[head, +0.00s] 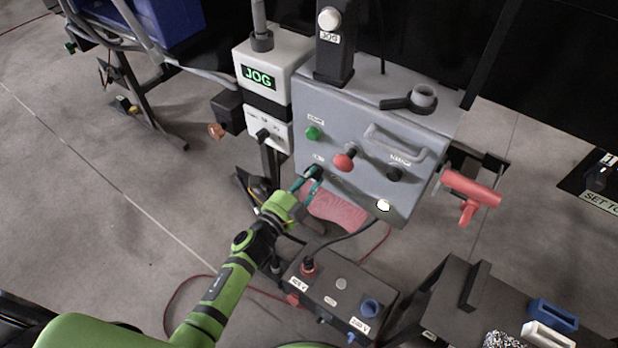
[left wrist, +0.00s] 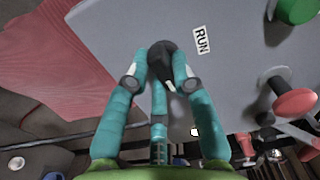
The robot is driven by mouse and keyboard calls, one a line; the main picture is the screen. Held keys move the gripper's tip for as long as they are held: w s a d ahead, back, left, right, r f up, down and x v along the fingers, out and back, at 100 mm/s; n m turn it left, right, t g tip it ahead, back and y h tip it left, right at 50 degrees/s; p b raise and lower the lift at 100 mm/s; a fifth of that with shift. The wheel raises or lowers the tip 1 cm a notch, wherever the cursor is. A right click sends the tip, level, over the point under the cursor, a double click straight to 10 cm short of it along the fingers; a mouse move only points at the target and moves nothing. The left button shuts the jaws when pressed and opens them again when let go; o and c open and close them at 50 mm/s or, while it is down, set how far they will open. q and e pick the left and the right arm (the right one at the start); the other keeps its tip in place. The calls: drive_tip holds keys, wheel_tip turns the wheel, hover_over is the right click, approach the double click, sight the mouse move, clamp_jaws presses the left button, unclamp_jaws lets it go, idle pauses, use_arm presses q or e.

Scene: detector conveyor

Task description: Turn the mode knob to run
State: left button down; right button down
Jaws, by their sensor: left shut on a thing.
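A grey control panel (head: 340,125) is tilted in the middle of the head view. My left gripper (head: 312,176) is at its lower left corner, its teal fingers shut on a small black knob (left wrist: 160,62) on the panel face. The knob has a pale mark, and a RUN label (left wrist: 201,40) is beside it. In the head view the fingers partly hide this knob. Another black knob (head: 263,135) is on a white box (head: 270,62) at the left, under a green JOG display (head: 258,77); its labels are too small to read. My right gripper does not show.
A green button (head: 313,133), a red mushroom button (head: 343,162) and a labelled black knob (head: 394,173) are close by on the panel. A grey handle (head: 396,141) stands out from it. A dark socket box (head: 340,285) with a cable is below.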

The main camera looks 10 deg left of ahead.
use_arm(q)
drive_tip(key=n+p, duration=0.1)
drive_tip(key=n, duration=0.3)
drive_tip(key=shift+d+r, duration=0.1)
drive_tip(key=n+p, duration=0.1)
drive_tip(key=n, duration=0.3)
drive_tip(key=shift+s+n+p, duration=0.1)
drive_tip(key=shift+n+p, duration=0.2)
drive_tip(key=shift+p, duration=0.1)
drive_tip(key=n+p, duration=0.1)
drive_tip(key=n, duration=0.3)
drive_tip(key=shift+d+r+n, duration=0.1)
drive_tip(key=shift+n, duration=0.2)
drive_tip(key=shift+n+p, duration=0.3)
drive_tip(key=shift+n, duration=1.5)
drive_tip(key=c, duration=1)
unclamp_jaws()
drive_tip(key=shift+c, duration=0.2)
